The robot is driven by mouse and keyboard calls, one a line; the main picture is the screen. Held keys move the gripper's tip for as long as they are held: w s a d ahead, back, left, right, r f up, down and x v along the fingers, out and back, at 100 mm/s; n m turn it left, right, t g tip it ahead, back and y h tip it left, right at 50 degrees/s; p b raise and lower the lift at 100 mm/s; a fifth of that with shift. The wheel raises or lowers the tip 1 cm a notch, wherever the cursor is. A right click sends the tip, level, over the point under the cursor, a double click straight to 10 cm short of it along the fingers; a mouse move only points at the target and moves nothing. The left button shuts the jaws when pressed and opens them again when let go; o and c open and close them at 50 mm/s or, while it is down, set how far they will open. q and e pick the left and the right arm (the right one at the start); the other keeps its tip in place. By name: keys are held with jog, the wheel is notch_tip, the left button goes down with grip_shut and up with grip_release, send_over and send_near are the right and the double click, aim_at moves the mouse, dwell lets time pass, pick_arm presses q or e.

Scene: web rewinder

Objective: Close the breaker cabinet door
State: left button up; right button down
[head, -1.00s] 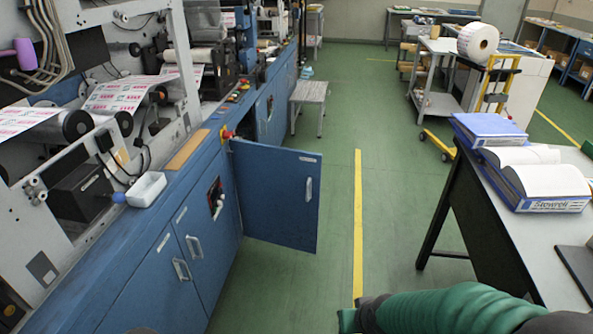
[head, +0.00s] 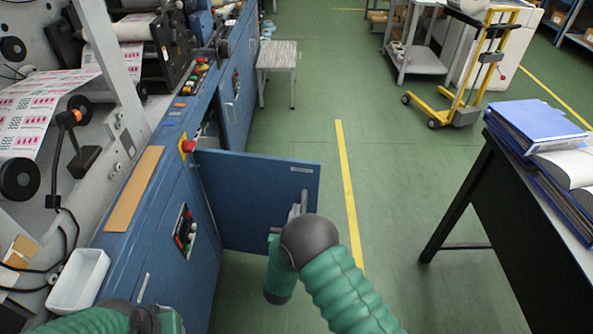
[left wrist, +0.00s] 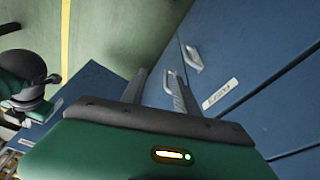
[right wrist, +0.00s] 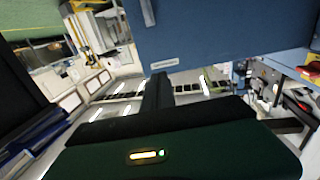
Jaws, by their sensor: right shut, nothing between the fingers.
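The breaker cabinet door (head: 250,185) is a blue panel standing open, swung out from the blue machine base into the aisle. Its upright metal handle shows at the top of the right wrist view (right wrist: 147,12). My right gripper (head: 296,211) is in front of the door's outer part, near the handle, which it partly hides. Its fingers (right wrist: 158,92) are shut and empty; I cannot tell whether they touch the door. My left gripper (left wrist: 157,88) is open and empty, by the blue cabinet fronts with a handle (left wrist: 194,60). In the head view only my left arm's end shows, bottom left.
A red knob on a yellow plate (head: 188,147) sits above the door's hinge side. A white tray (head: 78,280) lies on the machine ledge. A dark table with binders (head: 535,125) stands right. A stool (head: 277,56) stands farther back.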

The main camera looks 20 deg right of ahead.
aim_at(305, 173)
jog(key=b+x, duration=0.3)
jog(key=x, duration=1)
jog(key=shift+w+d, duration=0.1)
jog(key=shift+d, duration=0.1)
jog(key=shift+r, duration=0.15)
jog(key=shift+d, duration=0.1)
